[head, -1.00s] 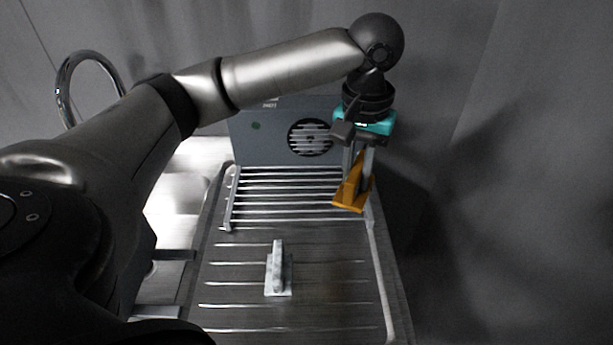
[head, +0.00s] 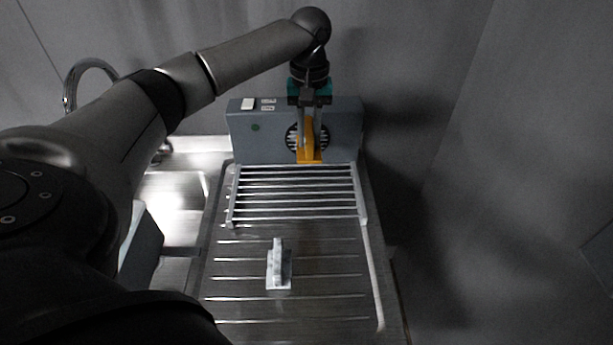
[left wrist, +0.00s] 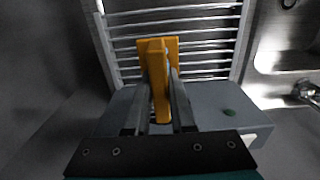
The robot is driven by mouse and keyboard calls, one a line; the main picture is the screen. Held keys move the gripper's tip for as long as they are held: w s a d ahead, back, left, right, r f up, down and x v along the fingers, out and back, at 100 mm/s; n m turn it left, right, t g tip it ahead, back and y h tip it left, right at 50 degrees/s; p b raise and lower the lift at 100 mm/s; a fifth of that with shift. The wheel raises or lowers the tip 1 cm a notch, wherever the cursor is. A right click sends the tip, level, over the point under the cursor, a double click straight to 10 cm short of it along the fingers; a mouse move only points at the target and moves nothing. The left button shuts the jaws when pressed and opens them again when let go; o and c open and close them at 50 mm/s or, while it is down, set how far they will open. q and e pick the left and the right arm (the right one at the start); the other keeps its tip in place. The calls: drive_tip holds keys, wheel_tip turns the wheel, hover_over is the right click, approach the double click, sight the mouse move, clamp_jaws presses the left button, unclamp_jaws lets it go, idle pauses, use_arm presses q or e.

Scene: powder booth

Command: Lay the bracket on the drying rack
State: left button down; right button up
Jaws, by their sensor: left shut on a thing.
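The orange bracket (head: 309,152) is held in my left gripper (head: 308,125), in front of the grey box at the back. In the left wrist view the bracket (left wrist: 158,70) sits between the two fingers of the gripper (left wrist: 160,98), with its flat plate pointing toward the rack. The drying rack (head: 294,194), a set of parallel metal bars, lies at the back of the draining board. The bracket appears over the rack's rear edge; whether it touches cannot be told. The rack bars (left wrist: 185,22) show beyond the bracket in the wrist view. My right gripper is not in view.
A grey bracket-like piece (head: 279,268) stands on the ribbed draining board (head: 325,300) in front of the rack. The grey box (head: 245,135) with a round vent stands behind the rack. A sink (head: 175,195) and curved tap (head: 68,85) are at left. The rack bars are bare.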

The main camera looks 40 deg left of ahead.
use_arm(q)
wheel_tip(320, 180, down, 13)
drive_tip(key=shift+f+b, duration=0.15)
drive_tip(key=shift+b, duration=0.55)
drive_tip(key=shift+f, duration=0.1)
drive_tip(key=c, duration=0.8)
unclamp_jaws()
drive_tip(key=shift+o, duration=0.2)
wheel_tip(320, 180, up, 12)
drive_tip(key=shift+r+p, duration=0.1)
drive_tip(key=shift+p, duration=0.6)
